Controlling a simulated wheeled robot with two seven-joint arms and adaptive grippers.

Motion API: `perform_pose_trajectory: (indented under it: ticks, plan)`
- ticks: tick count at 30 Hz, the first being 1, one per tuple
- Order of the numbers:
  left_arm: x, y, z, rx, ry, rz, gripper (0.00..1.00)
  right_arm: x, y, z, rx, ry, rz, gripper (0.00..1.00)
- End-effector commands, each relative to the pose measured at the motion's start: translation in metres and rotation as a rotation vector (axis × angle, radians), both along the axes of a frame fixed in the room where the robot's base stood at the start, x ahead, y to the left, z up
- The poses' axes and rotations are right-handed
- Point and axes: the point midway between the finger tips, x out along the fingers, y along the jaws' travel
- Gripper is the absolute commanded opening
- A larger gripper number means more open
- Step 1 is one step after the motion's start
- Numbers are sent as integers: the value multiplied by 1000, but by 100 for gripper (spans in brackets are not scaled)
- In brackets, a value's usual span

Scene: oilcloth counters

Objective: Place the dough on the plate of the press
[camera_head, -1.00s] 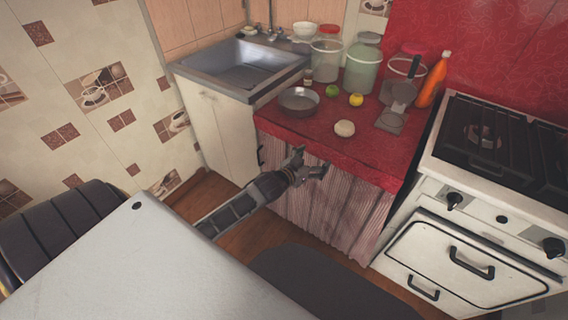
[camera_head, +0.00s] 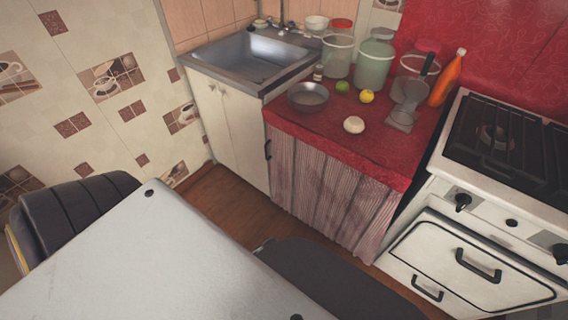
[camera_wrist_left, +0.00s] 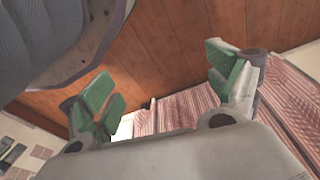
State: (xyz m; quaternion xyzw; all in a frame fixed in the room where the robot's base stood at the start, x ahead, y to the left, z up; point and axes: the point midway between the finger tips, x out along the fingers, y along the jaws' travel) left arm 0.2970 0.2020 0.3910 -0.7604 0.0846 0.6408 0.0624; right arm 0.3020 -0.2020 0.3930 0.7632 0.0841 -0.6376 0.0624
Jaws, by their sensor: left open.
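The dough (camera_head: 354,125) is a pale round lump on the red counter, left of the press and apart from it. The press (camera_head: 401,117) is grey and stands near the counter's right side, with its upper part raised. My left gripper (camera_wrist_left: 160,85) shows in the left wrist view, its green-padded fingers wide apart with nothing between them. Brown wooden floor and the striped curtain (camera_wrist_left: 180,108) show beyond it. Neither gripper is in the head view.
On the red counter (camera_head: 320,130) are a metal bowl (camera_head: 308,96), a green fruit (camera_head: 342,87), a yellow fruit (camera_head: 367,97), several jars and an orange bottle (camera_head: 447,78). A sink (camera_head: 250,60) is at left, a stove (camera_head: 500,150) at right.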

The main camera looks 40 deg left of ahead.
Motion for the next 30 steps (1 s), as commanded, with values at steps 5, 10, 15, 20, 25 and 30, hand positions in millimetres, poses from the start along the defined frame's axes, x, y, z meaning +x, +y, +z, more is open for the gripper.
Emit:
perform_pose_trajectory:
  ticks: [5,10,15,20,25,30]
  plan:
    - [0,0,0,0,0,0,89,0,0,0,0,0,0,40]
    - [1,0,0,0,-2,0,92,-1,0,0,0,1,0,40]
    - [8,2,5,0,-16,2,92,-6,-2,-3,-2,8,-1,40]
    - [38,12,27,1,-84,10,92,-8,-5,-13,-7,6,-2,40]
    - [98,27,76,-8,-223,24,92,-17,-13,-33,-17,5,-3,40]
    - [164,41,144,-30,-389,36,92,-30,-25,-56,-29,-2,-4,40]
